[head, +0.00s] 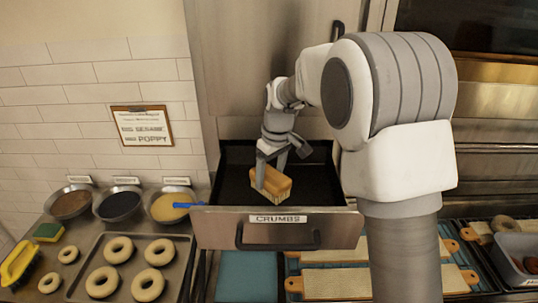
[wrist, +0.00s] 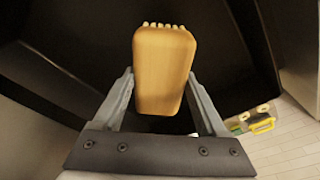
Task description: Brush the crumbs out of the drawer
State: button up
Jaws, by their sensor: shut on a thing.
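The crumb drawer (head: 225,175) is pulled open, a dark tray behind a metal front labelled CRUMBS (head: 278,218) with a dark handle. My gripper (head: 271,180) is inside the drawer's outline and shut on a wooden brush (head: 277,181) with pale bristles pointing down. In the wrist view the brush's wooden block (wrist: 163,65) sits between the two fingers, bristles at its far end. The brush is near the drawer front; I cannot tell whether the bristles touch the floor. No crumbs can be made out on the dark drawer floor.
A tray of bagels (head: 130,262) and several bowls, one yellowish (head: 168,207) with a blue-handled tool, stand left. A yellow brush (head: 20,262) and a sponge (head: 48,232) lie farther left. Boards (head: 335,282) and a teal mat (head: 248,275) lie below the drawer front.

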jog(key=shift+a+r+p, duration=0.1)
jog(key=shift+r+p, duration=1.2)
jog(key=shift+r, duration=1.1)
